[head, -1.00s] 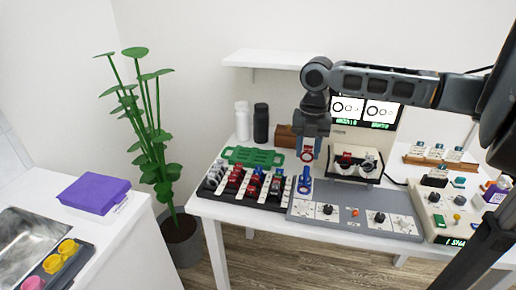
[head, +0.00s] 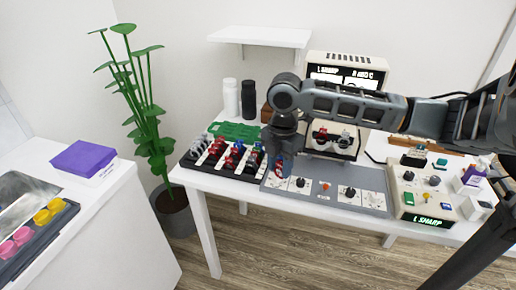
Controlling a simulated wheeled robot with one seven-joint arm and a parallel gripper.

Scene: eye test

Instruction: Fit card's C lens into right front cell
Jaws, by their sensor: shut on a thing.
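My gripper (head: 281,165) points down over the left end of the grey panel, shut on a small lens. The lens is mostly hidden by the fingers; a little red and blue shows at their tips, and I cannot read its letter. The black lens rack (head: 222,178) with several red, blue and grey lenses is left of my gripper. I cannot make out the card.
The grey panel (head: 330,197) with dials lies along the table's front edge. A beige control box (head: 425,190) showing "L SHARP" is at the right. A green tray (head: 236,131), a white bottle (head: 231,97) and a black bottle (head: 248,98) stand behind the rack. My arm hides part of the back.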

